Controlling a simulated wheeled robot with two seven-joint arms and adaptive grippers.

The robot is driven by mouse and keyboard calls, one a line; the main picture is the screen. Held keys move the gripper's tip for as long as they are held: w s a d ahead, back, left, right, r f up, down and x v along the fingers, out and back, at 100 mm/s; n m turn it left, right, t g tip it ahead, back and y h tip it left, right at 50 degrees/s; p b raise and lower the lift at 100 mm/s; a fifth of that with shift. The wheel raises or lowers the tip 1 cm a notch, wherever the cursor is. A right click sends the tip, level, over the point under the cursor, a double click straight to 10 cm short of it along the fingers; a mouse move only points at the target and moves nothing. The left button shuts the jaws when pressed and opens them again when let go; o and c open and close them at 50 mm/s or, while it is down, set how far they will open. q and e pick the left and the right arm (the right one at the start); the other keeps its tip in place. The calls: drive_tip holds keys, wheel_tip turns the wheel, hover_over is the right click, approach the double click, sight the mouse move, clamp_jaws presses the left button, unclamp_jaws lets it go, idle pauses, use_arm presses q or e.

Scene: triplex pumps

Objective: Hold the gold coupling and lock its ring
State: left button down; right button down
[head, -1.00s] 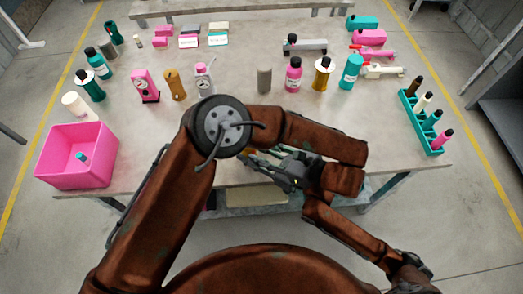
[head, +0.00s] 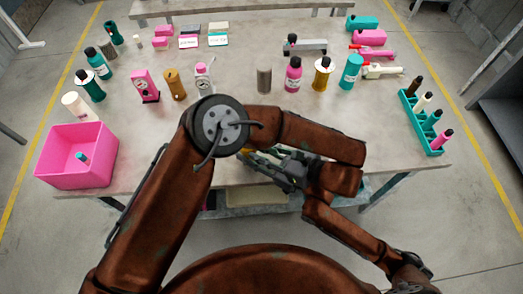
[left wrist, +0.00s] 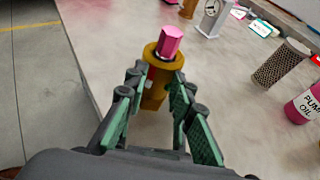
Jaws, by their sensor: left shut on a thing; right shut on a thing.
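The gold coupling (left wrist: 155,90) has a wide gold collar (left wrist: 164,55) and a pink six-sided top (left wrist: 171,41). It stands roughly upright, tilted a little, in the left wrist view. My left gripper (left wrist: 153,88) is shut on its body below the collar, a finger on each side. The lower end of the coupling is hidden by the gripper. In the head view my left gripper (head: 268,164) is near the table's front edge, partly covered by my arm. My right gripper cannot be made out; my arms overlap there.
The table (head: 235,180) has free room behind my arm. A pink bin (head: 108,160) stands at the front left. A teal rack (head: 432,147) holds several bottles at the right. A grey cylinder (head: 264,80), a pink bottle (head: 293,77) and a gold bottle (head: 322,75) stand behind my arms.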

use_arm(q)
drive_tip(key=shift+w+a, duration=0.15)
drive_tip(key=shift+w, duration=0.05)
drive_tip(key=shift+w+d+n+g+y, duration=0.15)
drive_tip(key=shift+w+n+g+y, duration=0.15)
drive_tip(key=shift+n+g+y, duration=0.4)
drive_tip(key=shift+w+d+n+g+y, duration=0.15)
drive_tip(key=shift+w+n+g+y, duration=0.2)
drive_tip(key=shift+n+g, duration=0.5)
drive_tip(key=shift+w+d+n+g+y, duration=0.1)
drive_tip(key=shift+w+n+g+y, duration=0.15)
drive_tip(key=shift+n+g, duration=0.5)
drive_tip(key=shift+w+d+n+g+y, duration=0.1)
drive_tip(key=shift+n+g+y, duration=0.1)
drive_tip(key=shift+n+g, duration=0.45)
drive_tip(key=c, duration=1.8)
unclamp_jaws()
drive_tip(key=shift+c, duration=0.2)
drive_tip(key=shift+d+g, duration=0.1)
drive_tip(key=shift+g, duration=0.15)
wheel_tip(320, 180, up, 10)
